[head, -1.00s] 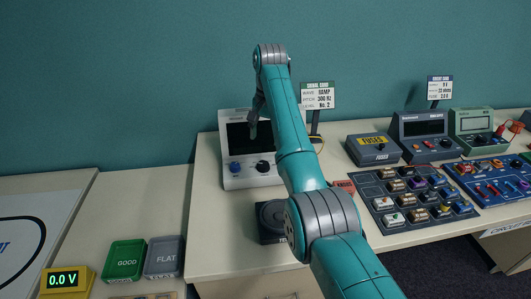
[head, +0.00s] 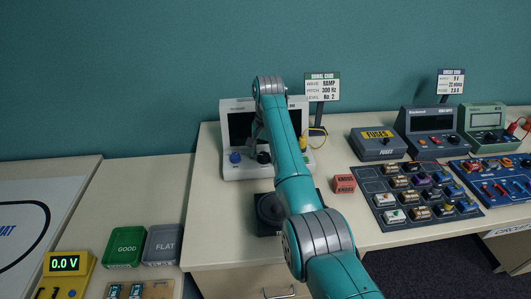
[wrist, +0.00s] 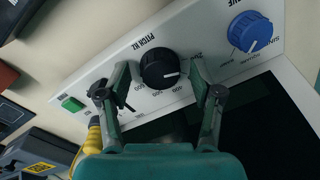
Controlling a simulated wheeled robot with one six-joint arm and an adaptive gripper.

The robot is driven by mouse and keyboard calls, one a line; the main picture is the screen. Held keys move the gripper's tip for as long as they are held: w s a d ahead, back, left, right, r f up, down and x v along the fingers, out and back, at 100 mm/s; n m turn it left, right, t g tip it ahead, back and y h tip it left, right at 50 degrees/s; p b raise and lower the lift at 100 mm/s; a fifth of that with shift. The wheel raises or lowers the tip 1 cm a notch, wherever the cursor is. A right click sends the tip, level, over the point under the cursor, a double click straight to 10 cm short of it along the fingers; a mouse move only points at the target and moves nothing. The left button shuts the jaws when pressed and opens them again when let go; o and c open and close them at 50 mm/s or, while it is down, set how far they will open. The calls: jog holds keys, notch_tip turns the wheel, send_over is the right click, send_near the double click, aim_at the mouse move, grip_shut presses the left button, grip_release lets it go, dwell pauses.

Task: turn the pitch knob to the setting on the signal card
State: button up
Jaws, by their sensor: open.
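The pitch knob (wrist: 159,68) is black, with "PITCH HZ" printed upside down beside it in the wrist view. Its white pointer line points right in that view; the scale numbers around it are small and partly hidden. My gripper (wrist: 161,74) is open, with one finger on each side of the knob; I cannot tell whether they touch it. In the head view the knob (head: 264,158) shows at the gripper's end, on the front of the pale generator (head: 232,172). The signal card (head: 322,88) stands behind and reads RAMP, 300 Hz, No. 2.
A blue knob (wrist: 250,31) sits beside the pitch knob, and a green button (wrist: 73,103) is on the other side. A yellow cable (wrist: 93,137) is near my left finger.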

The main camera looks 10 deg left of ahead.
jog(key=shift+c, duration=0.2)
jog(key=c, duration=1.1)
jog(key=shift+m, duration=0.3)
jog(key=m, duration=0.3)
jog(key=shift+m, duration=1.7)
jog(key=shift+s, duration=0.1)
